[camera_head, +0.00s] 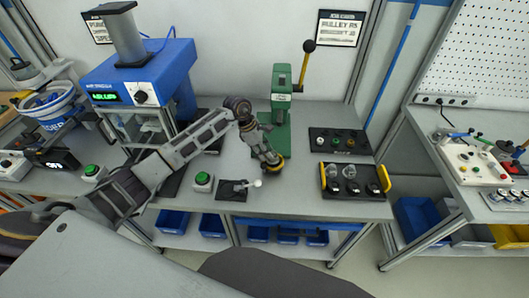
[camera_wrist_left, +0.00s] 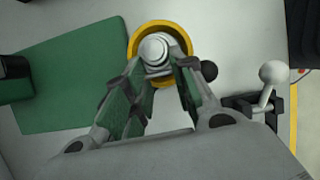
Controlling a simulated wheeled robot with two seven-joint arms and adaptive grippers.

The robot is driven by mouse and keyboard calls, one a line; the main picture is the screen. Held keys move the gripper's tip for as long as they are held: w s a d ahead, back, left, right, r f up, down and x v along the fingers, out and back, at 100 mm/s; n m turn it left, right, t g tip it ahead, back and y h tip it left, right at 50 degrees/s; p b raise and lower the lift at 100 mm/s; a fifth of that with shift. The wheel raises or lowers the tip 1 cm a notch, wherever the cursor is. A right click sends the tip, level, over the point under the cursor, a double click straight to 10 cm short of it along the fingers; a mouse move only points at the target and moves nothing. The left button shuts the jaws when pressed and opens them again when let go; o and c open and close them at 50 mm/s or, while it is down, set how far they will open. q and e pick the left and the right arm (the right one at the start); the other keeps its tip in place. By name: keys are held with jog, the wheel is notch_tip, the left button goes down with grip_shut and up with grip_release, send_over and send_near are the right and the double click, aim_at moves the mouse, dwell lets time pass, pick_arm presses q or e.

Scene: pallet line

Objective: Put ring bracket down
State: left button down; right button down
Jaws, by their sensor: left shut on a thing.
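My left gripper (camera_head: 267,153) reaches down over the bench, just in front of the green press (camera_head: 281,92). In the left wrist view its fingers (camera_wrist_left: 157,82) are shut on a silvery round part, the ring bracket (camera_wrist_left: 154,47). This part shows inside the outline of a yellow ring (camera_wrist_left: 184,36), which also shows below the gripper in the head view (camera_head: 275,167). I cannot tell whether the part touches the yellow ring or hangs above it. The fingers hide its near side. My right gripper is not in view.
A dark tray with yellow handles (camera_head: 323,179) holds several round parts, right of the gripper. Behind it lies a black tray (camera_head: 355,133) of small parts. A small lever box (camera_head: 232,190) and a green button (camera_head: 203,178) stand left. The press has a black-knobbed lever (camera_head: 304,68).

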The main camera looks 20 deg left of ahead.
pick_arm(q)
jog(key=shift+f, duration=0.5)
jog(key=shift+f, duration=0.2)
jog(key=c, duration=1.5)
grip_release()
jog(key=shift+r, duration=0.15)
jog(key=shift+r, duration=0.2)
jog(key=shift+b+v, duration=0.95)
jog(key=shift+v, duration=4.9)
